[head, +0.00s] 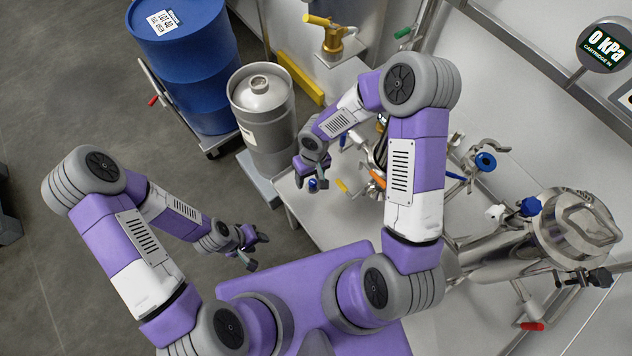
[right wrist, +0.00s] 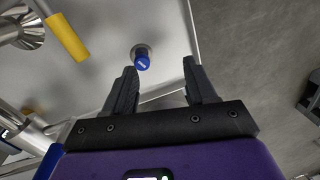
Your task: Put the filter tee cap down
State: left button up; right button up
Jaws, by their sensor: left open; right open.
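A small cap with a blue knob and a metal rim, likely the filter tee cap (right wrist: 141,60), rests on the pale bench top in the right wrist view. It also shows as a small blue spot in the head view (head: 313,185), partly hidden by my right gripper. My right gripper (head: 317,178) is open, and its two fingers (right wrist: 162,70) hold nothing. The cap lies beyond the fingertips, apart from them. My left gripper (head: 259,252) is open and empty, low beside my base.
A steel canister (head: 263,112) and a blue drum (head: 187,65) stand at the back left. A steel tank (head: 575,228) stands right. The bench's front corner is clear.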

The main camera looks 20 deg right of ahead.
jog(key=s+a+f+m+y, duration=0.1)
jog(key=s+f, duration=0.1)
jog(key=s, duration=0.1)
jog(key=s+a+f+m+y, duration=0.1)
jog(key=s+f, duration=0.1)
jog(key=s, duration=0.1)
jog(key=s+a+f+m+y, duration=0.1)
jog(key=s+f, duration=0.1)
jog(key=shift+s, duration=0.4)
jog(key=s+d+f+m, duration=0.1)
jog(key=s+d+f+m+t, duration=0.1)
jog(key=s, duration=0.1)
jog(key=shift+s+d+f, duration=0.1)
jog(key=shift+s+d, duration=0.05)
notch_tip(320, 180, up, 4)
jog(key=p, duration=0.4)
jog(key=shift+r, duration=0.25)
